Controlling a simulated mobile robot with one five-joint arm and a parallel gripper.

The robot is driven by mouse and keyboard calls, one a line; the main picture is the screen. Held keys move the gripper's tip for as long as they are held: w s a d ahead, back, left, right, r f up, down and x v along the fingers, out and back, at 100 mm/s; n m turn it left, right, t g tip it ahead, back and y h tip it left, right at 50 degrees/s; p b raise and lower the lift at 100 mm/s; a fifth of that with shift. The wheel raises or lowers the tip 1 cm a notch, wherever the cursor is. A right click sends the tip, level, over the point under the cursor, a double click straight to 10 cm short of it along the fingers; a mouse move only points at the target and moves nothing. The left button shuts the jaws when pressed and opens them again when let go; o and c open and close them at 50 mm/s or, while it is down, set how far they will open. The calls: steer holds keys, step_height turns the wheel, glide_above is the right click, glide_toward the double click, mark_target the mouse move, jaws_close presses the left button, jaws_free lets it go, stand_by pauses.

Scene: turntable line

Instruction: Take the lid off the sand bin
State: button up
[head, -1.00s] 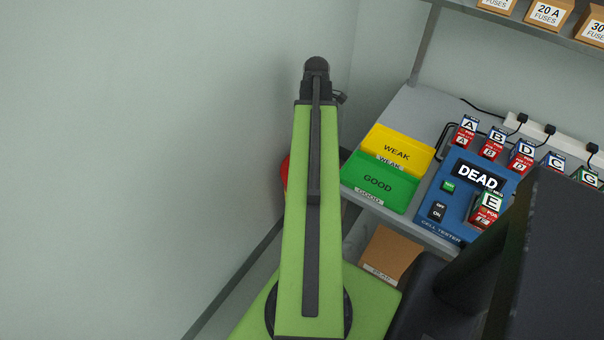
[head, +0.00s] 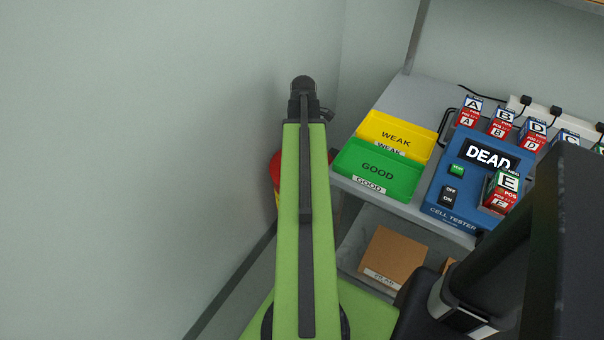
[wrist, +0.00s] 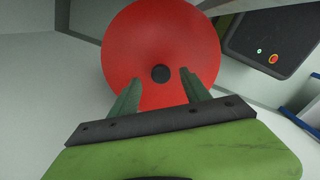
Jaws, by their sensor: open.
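The sand bin's round red lid (wrist: 160,45) fills the upper middle of the wrist view, with a small dark knob (wrist: 161,73) at its centre. My gripper (wrist: 155,84) is open, and its two fingers show over the lid with the knob between and just beyond their tips. I cannot tell the height of the fingers above the lid. In the head view, a red edge of the lid (head: 275,170) shows left of my green arm, low by the wall. My arm hides most of the bin there, and my gripper is not clearly visible in that view.
A bench at right holds a yellow WEAK tray (head: 395,131), a green GOOD tray (head: 378,170) and a blue cell tester (head: 455,205) reading DEAD. A brown box (head: 394,255) sits on the shelf below. The wall is close on the left.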

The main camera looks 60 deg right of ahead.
step_height(320, 180, down, 5)
steer(key=b, duration=0.5)
steer(key=shift+a+f, duration=0.1)
steer(key=shift+f, duration=0.1)
steer(key=shift+r, duration=0.2)
jaws_close()
